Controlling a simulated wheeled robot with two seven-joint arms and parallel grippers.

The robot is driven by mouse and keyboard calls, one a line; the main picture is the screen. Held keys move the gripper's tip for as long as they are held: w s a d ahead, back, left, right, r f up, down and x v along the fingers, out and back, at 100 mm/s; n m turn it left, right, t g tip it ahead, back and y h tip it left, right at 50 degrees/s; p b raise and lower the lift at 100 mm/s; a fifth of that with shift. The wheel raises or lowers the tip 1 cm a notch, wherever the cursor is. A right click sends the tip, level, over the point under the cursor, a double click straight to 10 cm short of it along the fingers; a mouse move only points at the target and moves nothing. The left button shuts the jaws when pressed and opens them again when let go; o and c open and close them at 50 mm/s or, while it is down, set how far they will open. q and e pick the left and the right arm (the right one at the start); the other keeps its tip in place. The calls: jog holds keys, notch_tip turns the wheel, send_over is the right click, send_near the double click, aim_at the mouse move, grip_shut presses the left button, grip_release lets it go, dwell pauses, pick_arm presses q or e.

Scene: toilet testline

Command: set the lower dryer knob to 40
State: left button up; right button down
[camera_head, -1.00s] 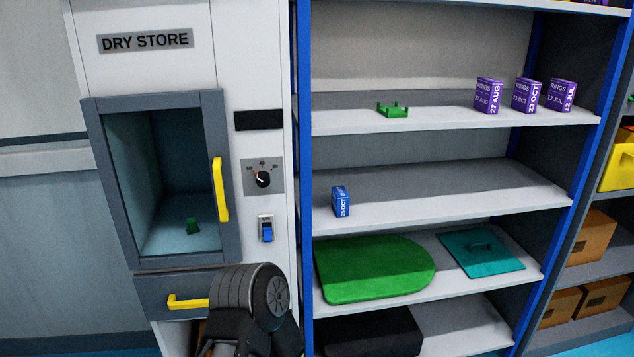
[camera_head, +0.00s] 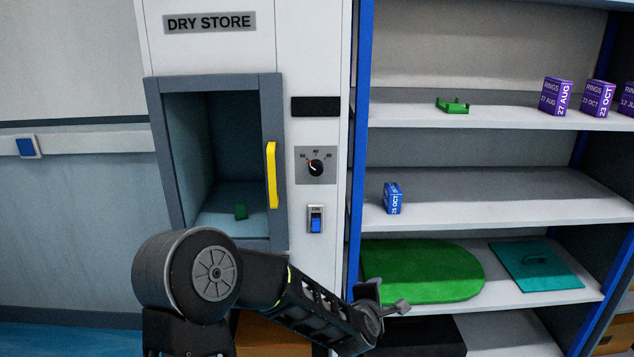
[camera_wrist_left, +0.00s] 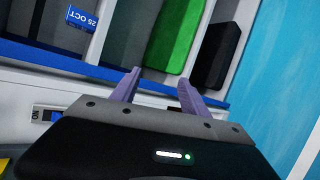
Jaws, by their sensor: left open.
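The dryer knob (camera_head: 315,168) is a round black dial on a grey plate on the white front of the dry store cabinet (camera_head: 325,60). Small marks stand above it; its pale pointer seems to lean up and left, too small to read surely. It is the only knob in view. My left gripper (camera_head: 385,303) is in front of the cabinet's right edge and the shelf, below and right of the knob, touching nothing I can see. In the left wrist view its two purple fingers (camera_wrist_left: 158,85) are apart and empty. My right gripper is out of view.
Below the knob is a blue rocker switch (camera_head: 316,219); above it is a dark panel (camera_head: 315,106). The yellow door handle (camera_head: 272,175) juts out to its left. The shelf holds a blue box (camera_head: 393,198) and a green board (camera_head: 422,271). Space before the knob is clear.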

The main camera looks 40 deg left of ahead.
pick_arm(q)
jog(key=a+r+n+t+y+b, duration=0.1)
jog(key=a+r+n+y, duration=0.2)
jog(key=a+r+n, duration=0.35)
jog(key=a+r+n+t+y, duration=0.1)
jog(key=a+r+n+y, duration=0.2)
jog(key=r, duration=0.7)
jog(key=n+y, duration=0.3)
jog(key=n, duration=0.4)
send_near(317, 170)
jog(key=shift+w+a+r+b, duration=0.3)
jog(key=shift+a+r+b, duration=0.05)
jog(key=shift+a, duration=0.1)
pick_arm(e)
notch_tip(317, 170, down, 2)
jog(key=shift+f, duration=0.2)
pick_arm(q)
jog(key=shift+f+p+x, duration=0.2)
jog(key=shift+p+x, duration=0.7)
jog(key=shift+x, duration=3.05)
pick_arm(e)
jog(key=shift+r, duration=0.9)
pick_arm(q)
jog(key=shift+c, duration=0.2)
grip_shut()
